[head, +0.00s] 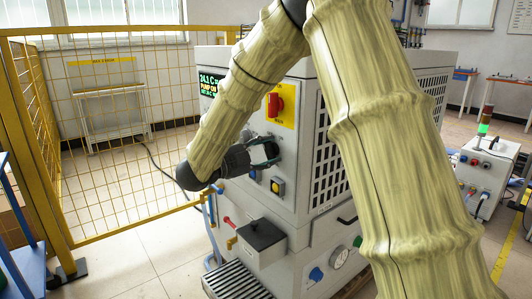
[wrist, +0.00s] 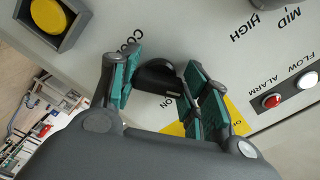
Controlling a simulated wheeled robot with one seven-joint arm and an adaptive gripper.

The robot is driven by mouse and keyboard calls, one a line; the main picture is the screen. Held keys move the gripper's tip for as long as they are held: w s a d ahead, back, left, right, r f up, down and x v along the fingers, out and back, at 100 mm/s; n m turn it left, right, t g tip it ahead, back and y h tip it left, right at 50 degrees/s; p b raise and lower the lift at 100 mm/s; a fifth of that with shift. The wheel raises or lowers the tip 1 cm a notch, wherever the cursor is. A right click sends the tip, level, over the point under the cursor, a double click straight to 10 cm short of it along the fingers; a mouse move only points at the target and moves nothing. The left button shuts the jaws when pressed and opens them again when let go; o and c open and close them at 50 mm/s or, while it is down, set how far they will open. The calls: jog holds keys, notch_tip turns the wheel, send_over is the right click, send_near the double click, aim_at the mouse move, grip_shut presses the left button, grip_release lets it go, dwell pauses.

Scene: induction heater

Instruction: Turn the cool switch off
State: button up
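The cool switch (wrist: 158,76) is a black rotary knob on the grey heater panel, under a partly hidden "COOL" label in the wrist view. Its lighter-marked end lies beside the "ON" label. My gripper (wrist: 163,88) has its teal-padded fingers apart, one on each side of the knob. The left finger is very near the knob's edge; I cannot tell if either pad touches it. In the head view my gripper (head: 268,152) is at the heater's front panel, below the red switch, and the knob cannot be made out behind the fingers.
A red rotary switch (head: 273,105) on a yellow plate sits above my gripper. A yellow push button (head: 277,186) is below it, and also shows in the wrist view (wrist: 47,15). A red alarm lamp (wrist: 271,101) is at the right. A yellow mesh fence (head: 110,120) stands at the left.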

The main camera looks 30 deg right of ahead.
jog(key=shift+f+m+b, duration=0.15)
jog(key=shift+m+b, duration=0.55)
jog(key=shift+m, duration=0.1)
jog(key=shift+m+b, duration=0.75)
jog(key=shift+m, duration=0.45)
jog(key=o, duration=1)
jog(key=shift+r, duration=0.2)
jog(key=shift+a, duration=0.1)
jog(key=a, duration=0.8)
jog(key=s+a, duration=0.1)
jog(key=a, duration=0.2)
jog(key=shift+a, duration=0.4)
